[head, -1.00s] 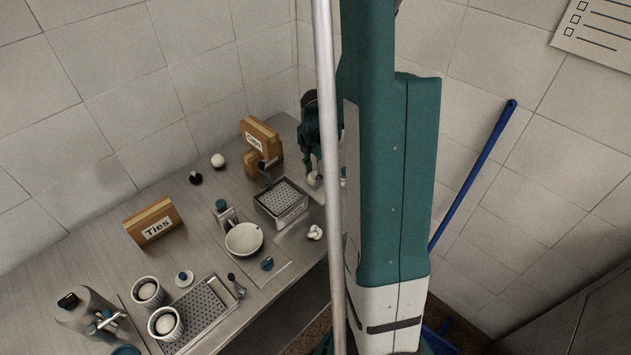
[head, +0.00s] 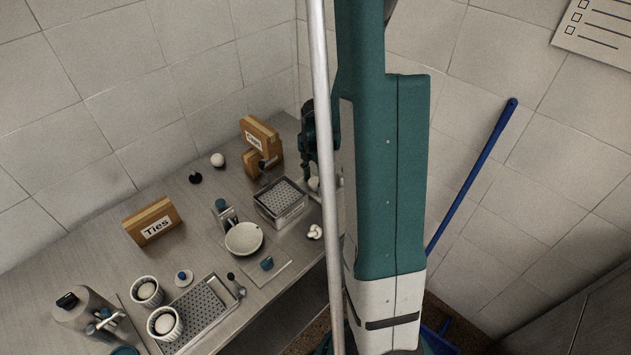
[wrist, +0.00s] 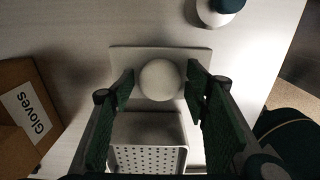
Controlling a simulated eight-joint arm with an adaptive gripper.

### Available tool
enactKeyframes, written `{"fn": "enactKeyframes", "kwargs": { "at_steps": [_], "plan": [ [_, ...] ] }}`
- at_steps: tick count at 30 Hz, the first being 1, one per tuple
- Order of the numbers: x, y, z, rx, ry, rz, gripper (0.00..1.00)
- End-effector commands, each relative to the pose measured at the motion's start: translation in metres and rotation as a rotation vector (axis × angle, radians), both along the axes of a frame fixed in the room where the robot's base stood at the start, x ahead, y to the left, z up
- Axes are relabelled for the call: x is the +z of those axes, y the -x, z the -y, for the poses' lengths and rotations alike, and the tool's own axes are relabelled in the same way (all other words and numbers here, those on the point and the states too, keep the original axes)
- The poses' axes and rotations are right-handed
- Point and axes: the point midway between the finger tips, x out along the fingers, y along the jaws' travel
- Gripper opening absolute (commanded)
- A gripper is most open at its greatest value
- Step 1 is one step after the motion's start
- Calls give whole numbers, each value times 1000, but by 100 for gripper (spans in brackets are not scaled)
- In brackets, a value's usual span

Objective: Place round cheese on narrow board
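A round white cheese (wrist: 161,80) is between my gripper's two green fingers (wrist: 160,84) in the wrist view. The fingertips stand close on its left and right sides; I cannot tell whether both press on it. A pale flat board (wrist: 198,53) is behind and below the cheese; whether the cheese rests on it or is just above is unclear. In the head view my gripper (head: 321,178) points down to the right of the perforated basket, partly covering the cheese (head: 313,184). The board there is mostly hidden by my arm and a pole.
A perforated basket (wrist: 150,158) stands close beside the board, and a Gloves box (wrist: 27,108) is at left. A blue-lidded white item (wrist: 213,14) is at the wrist view's upper right. In the head view a bowl (head: 243,238) and knotted white piece (head: 315,232) lie nearer.

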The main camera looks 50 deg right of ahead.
Motion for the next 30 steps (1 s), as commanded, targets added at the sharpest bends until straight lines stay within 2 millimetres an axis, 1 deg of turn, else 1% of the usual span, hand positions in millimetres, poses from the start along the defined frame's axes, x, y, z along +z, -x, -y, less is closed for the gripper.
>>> {"fn": "enactKeyframes", "kwargs": {
  "at_steps": [11, 17, 23, 30],
  "plan": [
    [1, 0, 0, 0, 0, 0, 49],
    [5, 0, 0, 0, 0, 0, 49],
    [19, 0, 0, 0, 0, 0, 49],
    [45, 0, 0, 0, 0, 0, 49]
  ]
}}
